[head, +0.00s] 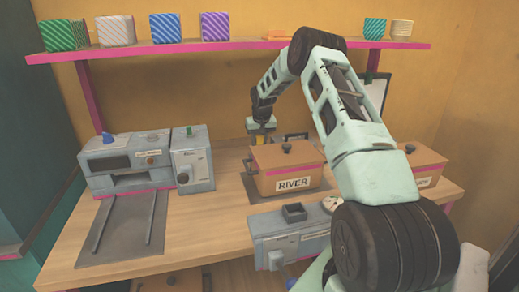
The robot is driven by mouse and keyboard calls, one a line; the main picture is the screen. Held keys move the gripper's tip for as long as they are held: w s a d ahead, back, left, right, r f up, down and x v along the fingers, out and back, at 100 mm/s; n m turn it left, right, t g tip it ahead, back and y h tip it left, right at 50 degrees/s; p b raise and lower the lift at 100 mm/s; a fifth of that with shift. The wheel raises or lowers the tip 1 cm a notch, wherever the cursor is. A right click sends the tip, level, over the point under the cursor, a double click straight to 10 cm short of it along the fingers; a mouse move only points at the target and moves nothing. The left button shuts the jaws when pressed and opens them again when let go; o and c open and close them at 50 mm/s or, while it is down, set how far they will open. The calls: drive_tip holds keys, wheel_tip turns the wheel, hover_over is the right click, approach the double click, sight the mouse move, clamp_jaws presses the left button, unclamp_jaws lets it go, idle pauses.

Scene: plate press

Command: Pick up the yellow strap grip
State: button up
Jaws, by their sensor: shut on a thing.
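The yellow strap grip (260,140) shows as a small yellow patch just behind the brown RIVER box (286,169). My gripper (261,132) points down over it, above the back left of the box. The gripper is shut on the yellow strap grip. The fingers are small in this view, and the lower part of the grip is hidden by the box. I cannot tell whether the grip is lifted off the bench.
A grey press machine (128,160) with a railed ramp (122,229) stands left on the wooden bench (200,226). A grey unit (290,238) sits at the front edge. Another brown box (424,164) is right, partly behind my arm. A pink-edged shelf (230,46) holds striped blocks above.

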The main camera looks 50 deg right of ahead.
drive_tip(key=shift+r, duration=0.35)
drive_tip(key=shift+r+p, duration=0.45)
drive_tip(key=shift+p, duration=0.05)
drive_tip(key=shift+f, duration=0.1)
drive_tip(key=shift+f+b, duration=0.1)
drive_tip(key=shift+b, duration=0.6)
